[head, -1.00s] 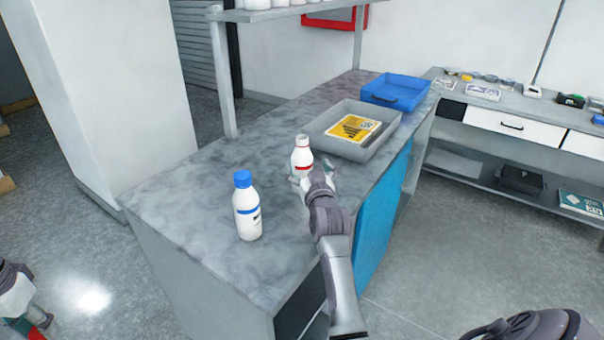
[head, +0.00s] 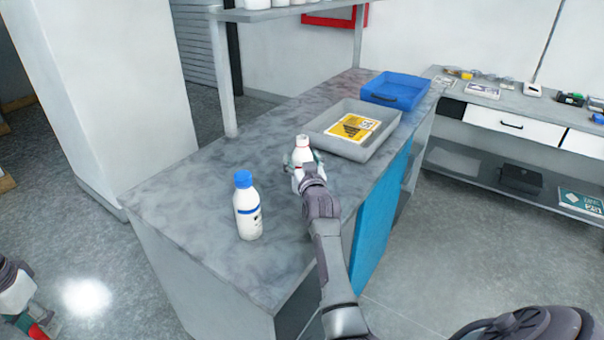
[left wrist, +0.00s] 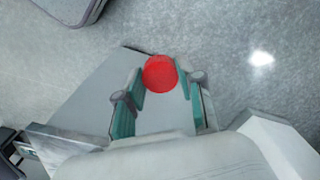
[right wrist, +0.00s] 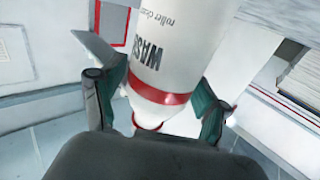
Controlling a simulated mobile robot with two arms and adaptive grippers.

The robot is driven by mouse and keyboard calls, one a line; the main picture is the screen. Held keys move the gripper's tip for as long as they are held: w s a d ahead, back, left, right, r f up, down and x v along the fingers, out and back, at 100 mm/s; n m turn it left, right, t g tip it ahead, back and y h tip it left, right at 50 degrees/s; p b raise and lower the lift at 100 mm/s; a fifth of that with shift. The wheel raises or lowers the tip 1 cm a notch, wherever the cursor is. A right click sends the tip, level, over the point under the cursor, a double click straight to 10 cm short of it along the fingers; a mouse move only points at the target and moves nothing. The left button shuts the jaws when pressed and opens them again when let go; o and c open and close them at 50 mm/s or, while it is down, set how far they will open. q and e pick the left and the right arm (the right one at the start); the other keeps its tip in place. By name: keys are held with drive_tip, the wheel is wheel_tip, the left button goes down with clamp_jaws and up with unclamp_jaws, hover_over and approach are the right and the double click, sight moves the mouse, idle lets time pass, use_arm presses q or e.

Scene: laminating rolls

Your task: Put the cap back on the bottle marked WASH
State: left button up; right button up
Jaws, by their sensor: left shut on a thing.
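The white bottle marked WASH (right wrist: 170,45) has red bands and no cap on its mouth. My left gripper (left wrist: 160,92) is shut on a round red cap (left wrist: 160,73), held over the floor. In the head view the red cap (head: 38,331) shows at the lower left.
A white bottle with a blue cap (head: 246,205) stands nearer the front of the bench (head: 200,200). Behind the WASH bottle are a grey tray (head: 387,144) with a yellow sign and a blue tray (head: 410,94). A shelf post (head: 224,80) rises at the back edge.

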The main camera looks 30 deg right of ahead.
drive_tip(key=c, duration=1)
drive_tip(key=shift+r, duration=0.1)
drive_tip(key=shift+c, duration=0.9)
use_arm(q)
drive_tip(key=shift+f+b, duration=0.4)
use_arm(e)
wheel_tip(320, 180, up, 10)
drive_tip(key=o, duration=1.1)
drive_tip(key=shift+c, duration=0.2)
clamp_jaws()
